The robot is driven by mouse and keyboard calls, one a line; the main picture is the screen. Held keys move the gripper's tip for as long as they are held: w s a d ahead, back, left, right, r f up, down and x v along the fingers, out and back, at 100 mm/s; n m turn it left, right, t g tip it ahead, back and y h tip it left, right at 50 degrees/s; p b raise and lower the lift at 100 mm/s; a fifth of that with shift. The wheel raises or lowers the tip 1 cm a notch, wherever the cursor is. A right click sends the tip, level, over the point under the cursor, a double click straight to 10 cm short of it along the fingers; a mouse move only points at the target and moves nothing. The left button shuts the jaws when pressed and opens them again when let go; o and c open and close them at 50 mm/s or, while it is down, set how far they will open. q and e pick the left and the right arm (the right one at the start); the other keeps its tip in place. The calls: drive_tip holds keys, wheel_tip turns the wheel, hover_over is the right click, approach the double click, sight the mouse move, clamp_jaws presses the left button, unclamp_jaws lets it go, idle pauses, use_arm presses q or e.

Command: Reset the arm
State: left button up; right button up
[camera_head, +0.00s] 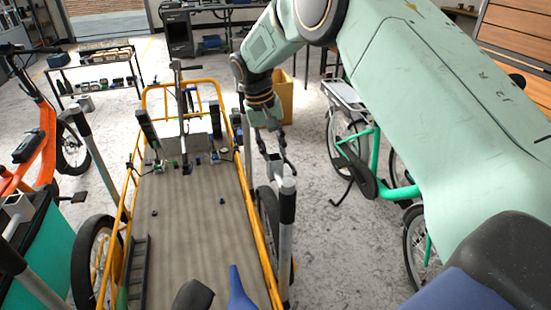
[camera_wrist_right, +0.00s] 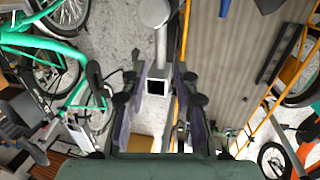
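My right arm (camera_head: 430,110) reaches from the right side of the head view over the floor and toward the yellow-framed cargo bike (camera_head: 195,215). My right gripper (camera_head: 280,160) points down at the right edge of that bike, close to a grey post (camera_head: 286,235). In the right wrist view the gripper (camera_wrist_right: 157,90) has its fingers spread apart. A grey post with a square end (camera_wrist_right: 158,80) shows between them; I cannot tell whether they touch it. No object is seen held. My left gripper is not in view.
A green bike (camera_head: 385,190) stands to the right, partly hidden by my arm. An orange bike (camera_head: 40,125) stands at the left. A low rack (camera_head: 95,75) and a cardboard box (camera_head: 284,95) are behind. Bare floor (camera_head: 325,240) lies between the yellow and green bikes.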

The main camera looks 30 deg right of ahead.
drive_tip(key=shift+r, duration=0.15)
idle(0.4)
drive_tip(key=w+a+f+n+t+y, duration=0.1)
drive_tip(key=w+a+f+n+t, duration=0.2)
drive_tip(key=f, duration=0.4)
drive_tip(key=s+a+f+t+y+b, duration=0.1)
drive_tip(key=s+a+f+t+b, duration=0.2)
drive_tip(key=s+f, duration=0.9)
drive_tip(key=s+a+f+g+b, duration=0.1)
drive_tip(key=s+f, duration=0.3)
drive_tip(key=s, duration=0.6)
drive_tip(key=s+a+f+g+b, duration=0.1)
drive_tip(key=s+f, duration=0.4)
drive_tip(key=s, duration=0.6)
drive_tip(key=s+f+g+b, duration=0.3)
drive_tip(key=s+f+b, duration=0.2)
drive_tip(key=s, duration=0.6)
drive_tip(key=shift+a+f, duration=0.15)
drive_tip(key=shift+a, duration=0.25)
